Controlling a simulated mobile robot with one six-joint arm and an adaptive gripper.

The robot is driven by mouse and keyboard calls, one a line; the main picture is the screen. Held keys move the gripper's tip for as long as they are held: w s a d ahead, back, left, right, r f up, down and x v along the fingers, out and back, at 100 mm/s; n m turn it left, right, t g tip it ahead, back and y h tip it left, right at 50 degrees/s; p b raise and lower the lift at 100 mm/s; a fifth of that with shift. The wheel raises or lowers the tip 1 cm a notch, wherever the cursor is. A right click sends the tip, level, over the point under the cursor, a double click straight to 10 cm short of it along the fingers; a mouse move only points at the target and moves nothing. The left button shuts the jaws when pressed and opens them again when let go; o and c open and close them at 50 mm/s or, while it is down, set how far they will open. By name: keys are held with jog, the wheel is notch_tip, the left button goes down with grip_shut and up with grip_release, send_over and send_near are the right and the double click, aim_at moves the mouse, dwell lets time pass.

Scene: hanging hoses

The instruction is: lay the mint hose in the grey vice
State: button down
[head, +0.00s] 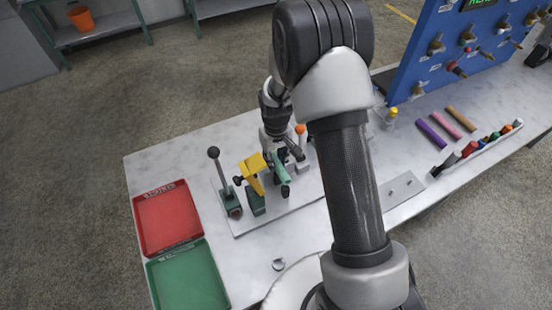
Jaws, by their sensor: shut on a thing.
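The mint hose (283,172) is a short green-teal piece near the middle of the bench, just right of a yellow clamp. My gripper (284,155) is shut on it near its upper end. The hose slants down toward the viewer, and its lower end shows below the gripper. A grey fixture (303,164) beside the gripper may be the grey vice; my gripper and arm hide much of it. I cannot tell whether the hose touches the fixture.
A yellow clamp (253,165) on a green base and a black-knobbed lever (220,172) stand left of the hose. A red tray (167,217) and a green tray (188,277) lie at left. Coloured tubes (446,124) lie at right, before a blue panel (440,45).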

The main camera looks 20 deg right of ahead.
aim_at(276, 161)
jog(key=shift+f, duration=0.15)
jog(key=c, duration=1.3)
grip_release()
notch_tip(276, 161, up, 12)
